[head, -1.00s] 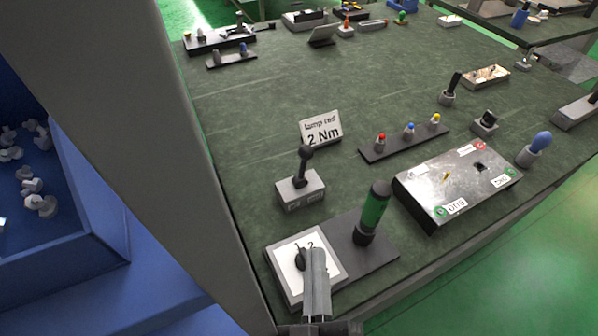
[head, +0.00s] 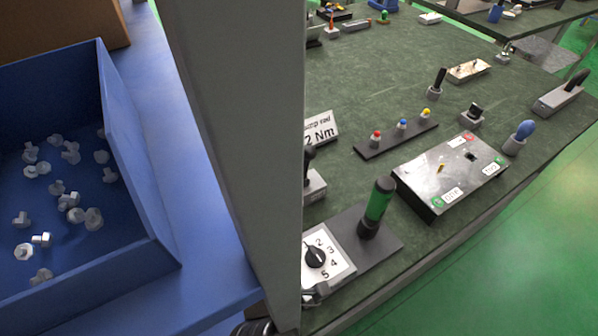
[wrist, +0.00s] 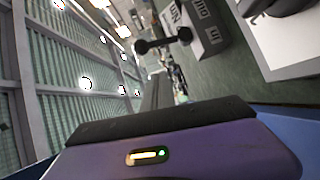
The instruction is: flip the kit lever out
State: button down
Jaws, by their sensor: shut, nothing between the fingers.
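A grey box with an upright black lever stands near the bench's left front. I take it for the kit lever, though no readable label confirms this. In the head view the lever (head: 309,157) and box (head: 315,186) are mostly hidden behind a grey upright. In the wrist view the black ball-ended lever (wrist: 163,43) and its labelled box (wrist: 197,27) show beyond my gripper (wrist: 160,112), with a gap between. My gripper is shut and empty. In the head view only a small dark part of it (head: 315,294) shows, low beside the dial plate.
A metal box with labels (head: 450,172) stands to the right. A blue bin of bolts (head: 140,190) is at the left.

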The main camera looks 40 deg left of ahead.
aim_at(308, 162)
jog(key=w, duration=0.2)
jog(key=w+a, duration=0.1)
jog(key=w+a+p, duration=0.1)
jog(key=w, duration=0.1)
jog(key=shift+w+f, duration=0.25)
jog(key=shift+w, duration=0.05)
jog(key=shift+w+d+f, duration=0.1)
jog(key=shift+w+f, duration=0.05)
jog(key=shift+w, duration=0.35)
jog(key=shift+w+d+f, duration=0.1)
jog(key=shift+w, duration=0.35)
jog(key=shift+r, duration=0.1)
jog(key=shift+w+d+r+m+p, duration=0.1)
jog(key=shift+w+r+m+p, duration=0.15)
jog(key=shift+p, duration=0.9)
jog(key=p, duration=0.1)
jog(key=m+g+p, duration=0.1)
jog(key=p, duration=0.1)
jog(key=shift+w+d+r+h, duration=0.15)
jog(key=shift+w+r+h, duration=0.05)
jog(key=shift+w+h, duration=0.15)
jog(key=shift+w+d+f+m+g+p, duration=0.1)
jog(key=shift+w+m+g+p, duration=0.2)
jog(key=shift+p, duration=0.7)
jog(key=shift+w+d+f, duration=0.15)
jog(key=shift+w+f, duration=0.05)
jog(key=shift+w, duration=0.1)
